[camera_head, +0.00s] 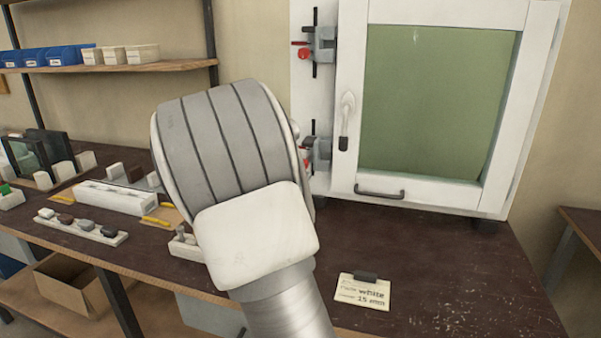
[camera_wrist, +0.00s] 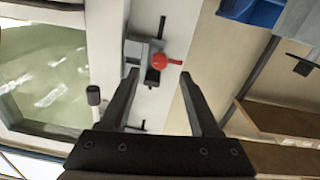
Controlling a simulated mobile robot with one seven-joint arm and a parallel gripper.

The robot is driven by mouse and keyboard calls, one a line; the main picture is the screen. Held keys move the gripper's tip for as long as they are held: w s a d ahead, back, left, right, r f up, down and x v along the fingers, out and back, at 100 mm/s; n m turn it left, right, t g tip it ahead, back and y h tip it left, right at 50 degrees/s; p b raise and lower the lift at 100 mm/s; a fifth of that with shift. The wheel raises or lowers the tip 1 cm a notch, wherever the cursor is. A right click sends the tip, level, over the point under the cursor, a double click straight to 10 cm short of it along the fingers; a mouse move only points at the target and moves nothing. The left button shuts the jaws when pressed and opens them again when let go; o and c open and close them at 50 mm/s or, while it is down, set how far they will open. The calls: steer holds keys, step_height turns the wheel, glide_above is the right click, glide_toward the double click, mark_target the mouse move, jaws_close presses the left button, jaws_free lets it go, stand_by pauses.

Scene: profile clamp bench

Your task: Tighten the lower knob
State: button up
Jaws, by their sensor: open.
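The lower knob (camera_wrist: 158,60) is red, with a short red bar pointing right in the wrist view. It sits on a grey clamp (camera_wrist: 138,50) with a black rod. In the head view only a sliver of the lower knob (camera_head: 307,166) shows beside my wrist. My gripper (camera_wrist: 159,80) is open and empty. The knob appears just beyond its fingertips, in the gap between them; contact is not visible. My wrist hides the fingers in the head view. The upper clamp's red knob (camera_head: 304,54) is in plain sight in the head view.
The white-framed window (camera_head: 440,110) with its handle (camera_head: 346,120) stands right of the clamps. A label card (camera_head: 363,291) lies on the dark bench (camera_head: 440,270). White holders (camera_head: 125,198) and small parts lie at left, below a shelf (camera_head: 120,68) of bins.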

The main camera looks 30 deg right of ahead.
steer(key=x, duration=0.6)
steer(key=shift+b, duration=0.35)
steer(key=shift+c, duration=0.2)
jaws_close()
